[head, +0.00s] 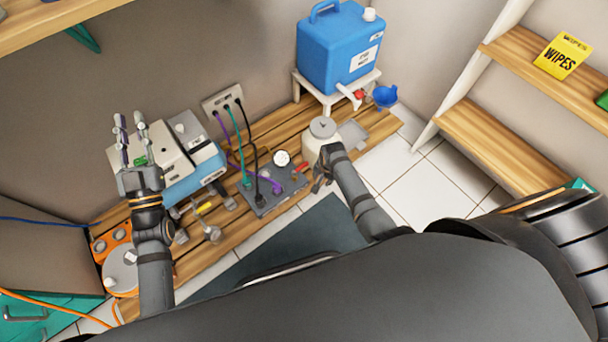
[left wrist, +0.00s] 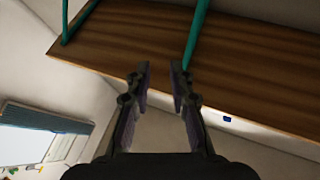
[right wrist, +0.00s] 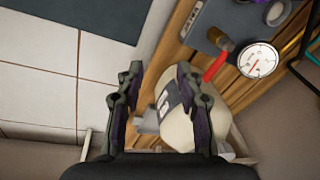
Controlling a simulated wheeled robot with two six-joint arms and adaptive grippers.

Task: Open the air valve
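The air valve shows as a red lever (head: 300,168) on the grey panel (head: 262,200), beside a white round gauge (head: 281,157). In the right wrist view the red lever (right wrist: 216,67) lies at upper right, by a brass fitting and the gauge (right wrist: 258,60). My right gripper (right wrist: 160,70) is open and empty; the lever is apart from its fingers. In the head view the right gripper (head: 320,184) is small, just right of the lever and partly hidden by its own arm. My left gripper (head: 132,122) is open and empty, raised in front of the white and blue unit.
A cream canister (head: 316,146) stands close to my right gripper. A blue water tank (head: 340,45) sits on a white stand behind. Hoses and cords run from the wall outlet (head: 222,100) to the panel. White floor tiles (head: 420,190) are clear at right.

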